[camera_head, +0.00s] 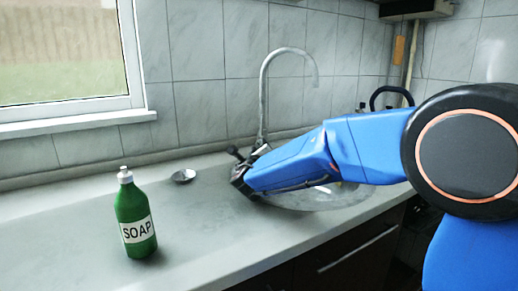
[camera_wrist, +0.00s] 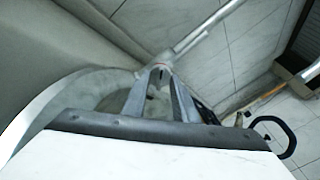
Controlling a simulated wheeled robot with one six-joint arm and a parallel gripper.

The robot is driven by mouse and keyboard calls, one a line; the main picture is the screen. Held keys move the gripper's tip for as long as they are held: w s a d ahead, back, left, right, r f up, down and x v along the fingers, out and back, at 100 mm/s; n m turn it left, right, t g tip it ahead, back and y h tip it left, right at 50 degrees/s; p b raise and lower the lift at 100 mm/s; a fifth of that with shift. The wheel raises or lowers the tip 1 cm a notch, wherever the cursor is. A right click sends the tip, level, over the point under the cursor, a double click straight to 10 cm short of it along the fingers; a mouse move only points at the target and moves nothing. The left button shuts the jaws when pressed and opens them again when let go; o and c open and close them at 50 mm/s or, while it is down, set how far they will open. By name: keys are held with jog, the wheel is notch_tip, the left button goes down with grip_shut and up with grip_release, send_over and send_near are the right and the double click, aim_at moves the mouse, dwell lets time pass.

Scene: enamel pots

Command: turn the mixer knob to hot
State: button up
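The tap's tall grey curved spout (camera_head: 264,100) rises from the back of the counter in the head view, and its pipe (camera_wrist: 205,35) runs up and right in the wrist view. A small dark knob on a short stem (camera_head: 234,152) shows left of the tap's foot; I take it for the mixer knob. My gripper (camera_head: 238,172) is low, just in front of the tap's foot. In the wrist view its two fingers (camera_wrist: 160,70) lean together, tips close, at the pipe's lower end. A small reddish spot shows between the tips. Whether they grip anything is unclear.
A green soap bottle (camera_head: 136,215) stands upright at the front left of the counter (camera_head: 60,215). A small round metal piece (camera_head: 183,176) lies behind it. A clear round basin (camera_head: 315,197) lies under my arm. A dark looped handle (camera_head: 390,96) is at the back right.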

jog(key=s, duration=1.6)
jog(key=shift+s, duration=0.1)
